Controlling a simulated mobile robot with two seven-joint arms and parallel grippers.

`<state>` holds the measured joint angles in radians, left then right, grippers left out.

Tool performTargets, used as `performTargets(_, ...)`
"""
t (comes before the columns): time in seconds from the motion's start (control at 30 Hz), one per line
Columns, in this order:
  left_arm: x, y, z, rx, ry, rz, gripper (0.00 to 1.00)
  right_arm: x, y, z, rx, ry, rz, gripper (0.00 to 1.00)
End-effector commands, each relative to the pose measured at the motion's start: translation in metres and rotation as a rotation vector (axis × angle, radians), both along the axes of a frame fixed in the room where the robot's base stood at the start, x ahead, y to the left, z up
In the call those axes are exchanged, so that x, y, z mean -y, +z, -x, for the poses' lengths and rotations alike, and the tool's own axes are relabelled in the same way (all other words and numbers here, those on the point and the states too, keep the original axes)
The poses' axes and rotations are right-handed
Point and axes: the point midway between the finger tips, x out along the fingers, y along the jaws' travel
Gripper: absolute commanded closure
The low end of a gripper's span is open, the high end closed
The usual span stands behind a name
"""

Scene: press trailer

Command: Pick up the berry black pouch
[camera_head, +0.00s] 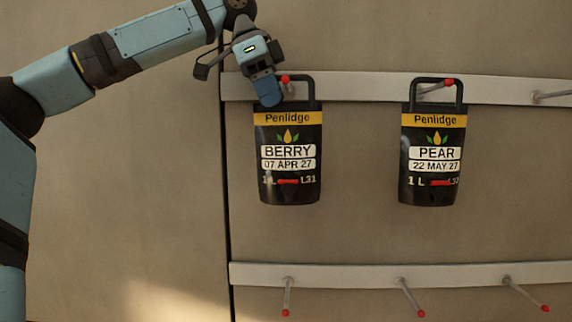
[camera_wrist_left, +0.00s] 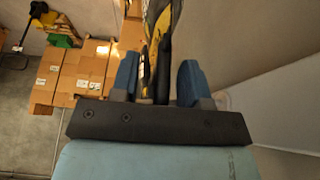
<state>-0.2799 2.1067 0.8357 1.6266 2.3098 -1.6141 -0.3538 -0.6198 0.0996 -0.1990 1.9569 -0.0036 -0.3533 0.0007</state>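The berry black pouch (camera_head: 289,184) hangs upright by its black loop handle from a red-tipped peg on the upper rail. It has a yellow "Penlidge" band and a white BERRY label. My left gripper (camera_head: 267,92) is at the left side of its handle, covering part of it. In the left wrist view, the two blue fingers (camera_wrist_left: 158,80) stand apart, with the dark edge-on pouch (camera_wrist_left: 162,45) between them. A gap shows by the right finger; contact at the left one is unclear. My right gripper is not in view.
A similar pear pouch (camera_head: 432,178) hangs to the right on the same upper rail (camera_head: 365,88). A lower rail (camera_head: 350,274) has several bare red-tipped pegs. Cardboard boxes (camera_wrist_left: 85,75) stand at the left in the left wrist view.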

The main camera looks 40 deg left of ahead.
Motion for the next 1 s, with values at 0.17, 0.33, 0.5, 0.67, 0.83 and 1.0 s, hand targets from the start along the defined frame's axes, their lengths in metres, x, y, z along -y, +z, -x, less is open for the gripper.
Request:
performTargets(0.17, -0.0001, 0.0002, 0.0, 0.0, 0.0, 0.0, 0.99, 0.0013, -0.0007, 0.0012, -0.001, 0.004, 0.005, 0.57)
performTargets(0.33, -0.0001, 0.0001, -0.0001, -0.001, 0.0, -0.001, 1.0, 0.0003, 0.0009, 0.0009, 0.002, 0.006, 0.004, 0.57)
performTargets(0.5, -0.0002, -0.0001, -0.0001, -0.001, 0.001, -0.001, 1.0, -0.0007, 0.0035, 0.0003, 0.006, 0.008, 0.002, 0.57)
performTargets(0.67, -0.0002, -0.0003, -0.0001, -0.002, 0.001, 0.0, 1.0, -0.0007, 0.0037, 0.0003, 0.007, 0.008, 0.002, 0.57)
performTargets(0.83, -0.0003, -0.0005, -0.0002, -0.002, 0.001, -0.001, 1.0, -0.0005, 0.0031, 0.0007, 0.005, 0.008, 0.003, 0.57)
performTargets(1.0, -0.0003, -0.0006, -0.0002, -0.002, 0.001, -0.001, 1.0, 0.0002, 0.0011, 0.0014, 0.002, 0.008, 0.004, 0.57)
